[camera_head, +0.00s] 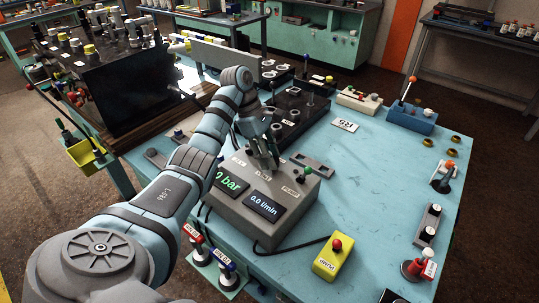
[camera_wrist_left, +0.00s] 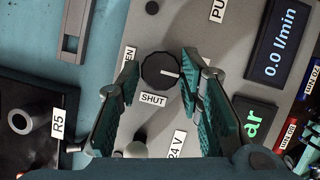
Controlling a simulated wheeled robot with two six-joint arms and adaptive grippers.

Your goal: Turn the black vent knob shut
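The round black vent knob (camera_wrist_left: 161,71) is on the grey console (camera_head: 262,217), seen in the left wrist view. Its white pointer line points right. A SHUT label (camera_wrist_left: 153,99) lies just below it, and a label ending in "EN" (camera_wrist_left: 128,57) is partly hidden at its left. My left gripper (camera_wrist_left: 160,66) is open, with one finger on each side of the knob; I cannot tell whether either touches it. In the head view the left gripper (camera_head: 268,160) points down at the console's back edge and hides the knob. My right gripper is not in view.
The console display (camera_head: 263,206) reads 0.0 l/min; the bar display is partly covered by my arm. A yellow box (camera_head: 333,259) with a red button stands in front. A black block with ports (camera_head: 290,122) is behind the console.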

